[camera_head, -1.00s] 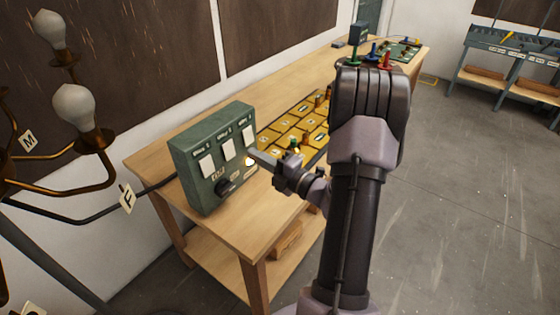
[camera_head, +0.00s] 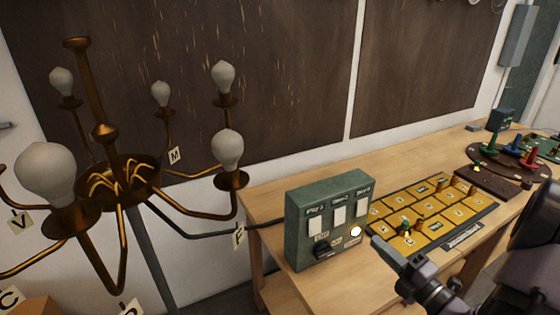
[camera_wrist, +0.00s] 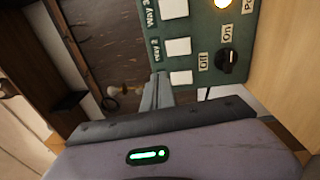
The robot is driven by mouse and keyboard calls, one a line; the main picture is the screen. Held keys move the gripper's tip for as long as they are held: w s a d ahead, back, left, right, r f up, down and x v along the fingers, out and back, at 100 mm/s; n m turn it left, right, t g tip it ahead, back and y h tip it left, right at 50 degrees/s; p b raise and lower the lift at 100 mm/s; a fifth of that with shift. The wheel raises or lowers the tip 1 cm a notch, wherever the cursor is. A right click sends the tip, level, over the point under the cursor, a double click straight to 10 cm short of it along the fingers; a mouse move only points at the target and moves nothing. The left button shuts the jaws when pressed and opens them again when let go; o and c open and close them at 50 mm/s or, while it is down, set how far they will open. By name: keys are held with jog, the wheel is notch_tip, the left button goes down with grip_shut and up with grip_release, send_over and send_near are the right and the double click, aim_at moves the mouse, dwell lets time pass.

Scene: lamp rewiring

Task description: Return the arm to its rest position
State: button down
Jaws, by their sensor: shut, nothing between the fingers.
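My gripper (camera_head: 389,254) is shut and empty at the lower right of the head view, with the rest of my arm at the right edge. Its grey fingers also show in the wrist view (camera_wrist: 158,90), closed together. A green control box (camera_head: 308,238) with white switches, a dark knob and a lit round light stands on the wooden bench. The gripper tip is just right of this box and in front of the yellow board; I cannot tell the exact gap. In the wrist view the box (camera_wrist: 203,55) fills the upper right, with the knob (camera_wrist: 228,60) between labels.
A brass chandelier (camera_head: 122,190) with several bulbs and letter tags stands at the left. A yellow tile board (camera_head: 440,190) with small pegs lies on the bench (camera_head: 270,205). Coloured pieces (camera_head: 515,150) stand on a dark base farther right. Dark panels cover the wall.

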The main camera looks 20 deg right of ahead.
jog(key=a+r+n+g+y+b, duration=0.25)
jog(key=a+n+g+y, duration=0.7)
jog(key=a+n, duration=1.25)
jog(key=s+a+f+n+g+h+b, duration=0.1)
jog(key=s+a+f+n+g+h, duration=0.1)
jog(key=s+a+n+g+h, duration=0.65)
jog(key=s+r+n+t, duration=0.1)
jog(key=n, duration=0.4)
jog(key=r+n+t+h, duration=0.1)
jog(key=n+t, duration=0.1)
jog(key=n, duration=0.4)
jog(key=s+r+n+t+h+b, duration=0.1)
jog(key=n+t, duration=0.1)
jog(key=n, duration=0.4)
jog(key=shift+s+a+r, duration=0.3)
jog(key=shift+r, duration=0.05)
